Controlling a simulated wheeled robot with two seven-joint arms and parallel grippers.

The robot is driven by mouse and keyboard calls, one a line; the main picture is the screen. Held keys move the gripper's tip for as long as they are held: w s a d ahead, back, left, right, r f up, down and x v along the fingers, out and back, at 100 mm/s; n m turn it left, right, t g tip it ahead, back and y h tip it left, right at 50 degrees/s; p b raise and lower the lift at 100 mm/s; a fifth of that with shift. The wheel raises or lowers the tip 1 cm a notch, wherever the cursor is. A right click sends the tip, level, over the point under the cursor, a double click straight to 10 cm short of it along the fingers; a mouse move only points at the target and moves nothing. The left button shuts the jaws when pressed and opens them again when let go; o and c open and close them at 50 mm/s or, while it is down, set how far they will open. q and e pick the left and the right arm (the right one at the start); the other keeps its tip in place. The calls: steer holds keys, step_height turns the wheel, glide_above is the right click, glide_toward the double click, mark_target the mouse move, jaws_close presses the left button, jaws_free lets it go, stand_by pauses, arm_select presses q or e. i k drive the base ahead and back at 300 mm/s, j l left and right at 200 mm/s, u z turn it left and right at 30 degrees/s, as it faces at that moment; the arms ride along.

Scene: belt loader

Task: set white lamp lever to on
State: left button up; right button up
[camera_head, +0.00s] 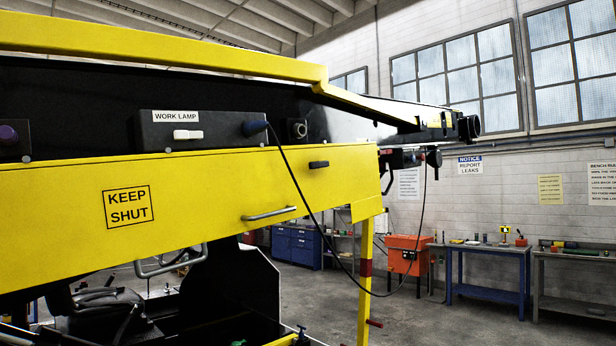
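The white lamp lever (188,134) is a small white switch on the front of a black box (222,138) labelled "WORK LAMP". The box sits on the dark upper side of the yellow belt loader (230,195). The lever lies flat and horizontal; I cannot tell which end is on. Neither of my grippers shows in the head view, and nothing touches the lever.
A yellow rail (160,48) runs above the box. Below it is a yellow panel marked "KEEP SHUT" (128,205) with a metal handle (269,213). The black cable (300,188) hangs in a loop at the right. Workbenches (487,262) stand far behind.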

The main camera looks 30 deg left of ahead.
mark_target(178, 135)
steer(key=u, duration=1.5)
steer(key=l+u, duration=0.2)
steer(key=u, duration=0.15)
